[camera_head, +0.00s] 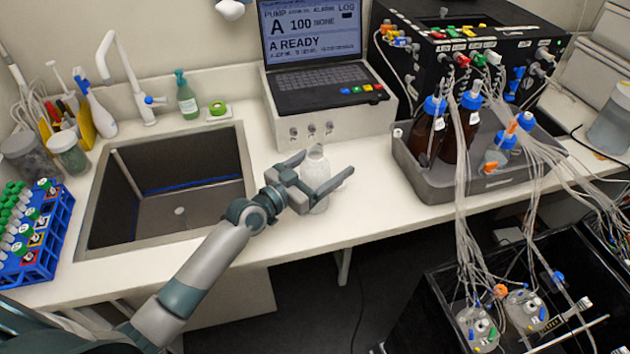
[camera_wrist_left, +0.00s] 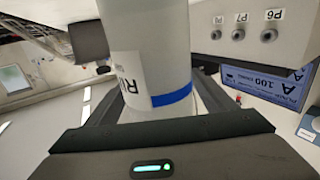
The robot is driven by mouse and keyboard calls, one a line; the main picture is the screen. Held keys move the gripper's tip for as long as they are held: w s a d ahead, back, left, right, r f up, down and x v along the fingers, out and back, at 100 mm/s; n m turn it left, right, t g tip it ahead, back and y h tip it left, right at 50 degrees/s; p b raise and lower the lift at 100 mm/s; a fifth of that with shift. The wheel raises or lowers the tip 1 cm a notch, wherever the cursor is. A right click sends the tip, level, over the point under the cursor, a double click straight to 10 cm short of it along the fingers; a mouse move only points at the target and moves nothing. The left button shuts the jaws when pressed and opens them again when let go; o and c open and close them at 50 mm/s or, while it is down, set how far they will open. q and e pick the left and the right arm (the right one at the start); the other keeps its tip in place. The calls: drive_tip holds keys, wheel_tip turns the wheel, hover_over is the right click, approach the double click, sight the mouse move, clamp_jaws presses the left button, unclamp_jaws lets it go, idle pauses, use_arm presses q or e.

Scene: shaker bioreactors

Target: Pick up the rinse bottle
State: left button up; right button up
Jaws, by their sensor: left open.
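The rinse bottle (camera_head: 315,164) is a pale, translucent bottle standing upright on the white counter in front of the pump unit. In the left wrist view the rinse bottle (camera_wrist_left: 150,70) is white, with a blue band and a partly visible label starting with "R". My left gripper (camera_head: 328,166) is open around it, with one finger on each side. In the wrist view the fingers of the left gripper (camera_wrist_left: 145,100) flank the bottle with gaps beside it. Part of the bottle is hidden behind the gripper. My right gripper is not in view.
The sink (camera_head: 180,190) lies left of the bottle. The pump unit (camera_head: 325,125) with its laptop-like screen stands right behind it. A grey tray (camera_head: 430,185) with brown bottles and tubing is to the right. A blue tube rack (camera_head: 45,250) is at the far left.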

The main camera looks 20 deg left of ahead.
use_arm(q)
drive_tip(key=c, duration=1.2)
drive_tip(key=shift+r, duration=0.2)
drive_tip(key=shift+c, duration=0.2)
wheel_tip(320, 180, up, 4)
drive_tip(key=shift+f+b, duration=0.1)
drive_tip(key=shift+b, duration=0.3)
drive_tip(key=s+d+r, duration=0.2)
drive_tip(key=d, duration=0.1)
drive_tip(key=s+d+r+b, duration=0.1)
drive_tip(key=s+d+r, duration=0.1)
drive_tip(key=d, duration=0.1)
drive_tip(key=s+d+r, duration=0.2)
drive_tip(key=d+r, duration=0.1)
drive_tip(key=d, duration=0.1)
drive_tip(key=shift+b, duration=0.35)
drive_tip(key=shift+a+f, duration=0.1)
drive_tip(key=shift+f, duration=0.05)
